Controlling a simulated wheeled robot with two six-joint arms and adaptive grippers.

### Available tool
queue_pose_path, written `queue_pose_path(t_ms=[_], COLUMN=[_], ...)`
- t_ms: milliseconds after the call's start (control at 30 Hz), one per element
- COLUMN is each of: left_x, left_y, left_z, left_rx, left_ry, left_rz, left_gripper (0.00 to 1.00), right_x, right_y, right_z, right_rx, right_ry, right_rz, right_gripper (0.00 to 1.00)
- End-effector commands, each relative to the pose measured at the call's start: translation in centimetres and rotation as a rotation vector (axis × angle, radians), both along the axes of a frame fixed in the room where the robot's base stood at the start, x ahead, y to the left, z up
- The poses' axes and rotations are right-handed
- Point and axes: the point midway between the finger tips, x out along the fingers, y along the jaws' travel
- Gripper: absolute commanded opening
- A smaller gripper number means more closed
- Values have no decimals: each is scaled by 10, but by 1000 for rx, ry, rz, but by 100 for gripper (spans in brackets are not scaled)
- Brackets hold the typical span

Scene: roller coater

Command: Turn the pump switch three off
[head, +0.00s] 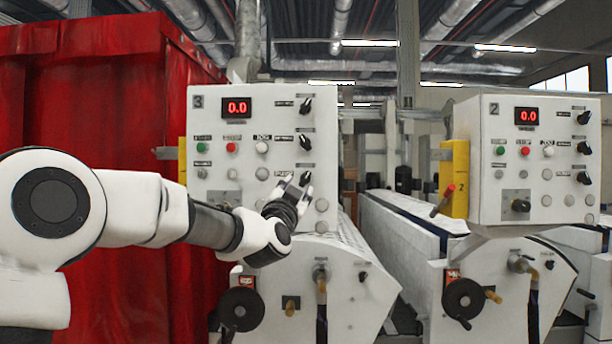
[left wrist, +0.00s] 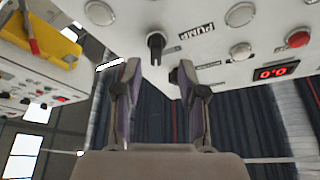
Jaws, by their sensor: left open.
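The panel marked 3 (head: 215,110) is a white box with a red 0.0 display. It has black rotary knobs in a column at its right. The pump switch, the lowest of these knobs, is partly masked by my left gripper (head: 292,190) in the head view. In the left wrist view the panel appears upside down, and the pump switch (left wrist: 156,46) stands beside its PUMP label. My left gripper is open and empty, its fingers (left wrist: 160,92) pointing at the panel. The knob shows just beyond and between the fingertips, with no visible contact.
Another black knob (left wrist: 177,75) shows close to one finger. Coloured and silver buttons lie to the left of the knobs. The panel marked 2 (head: 480,150) stands at the right, with a yellow bracket (head: 455,178) and red-tipped lever. A red curtain (head: 100,100) hangs at the left.

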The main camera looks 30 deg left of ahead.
Motion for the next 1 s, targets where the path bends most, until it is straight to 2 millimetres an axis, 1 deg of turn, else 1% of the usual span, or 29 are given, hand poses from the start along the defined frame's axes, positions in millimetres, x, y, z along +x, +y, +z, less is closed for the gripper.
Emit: queue_pose_path(t_ms=[33,200,333,533,567,600,667,1000], left_x=[10,36,45,46,46,46,46,45], left_y=[3,13,16,16,16,16,16,16], left_z=[10,19,18,17,17,17,17,17], left_rx=[0,0,1,1,1,1,1,-7], left_ry=[2,2,2,1,1,1,1,-5], left_rz=[1,1,0,0,0,0,0,-1], left_gripper=[41,41,41,41,34,19,0,0], right_x=[0,0,0,0,0,0,0,0], right_y=[0,0,0,0,0,0,0,0], right_z=[15,34,37,35,35,35,35,33], right_rx=[0,0,0,0,0,0,0,0], right_ry=[-1,-1,-1,-1,-1,-1,-1,-1], right_rz=[0,-1,-1,-1,-1,-1,-1,-1], right_gripper=[40,40,40,40,40,40,40,40])
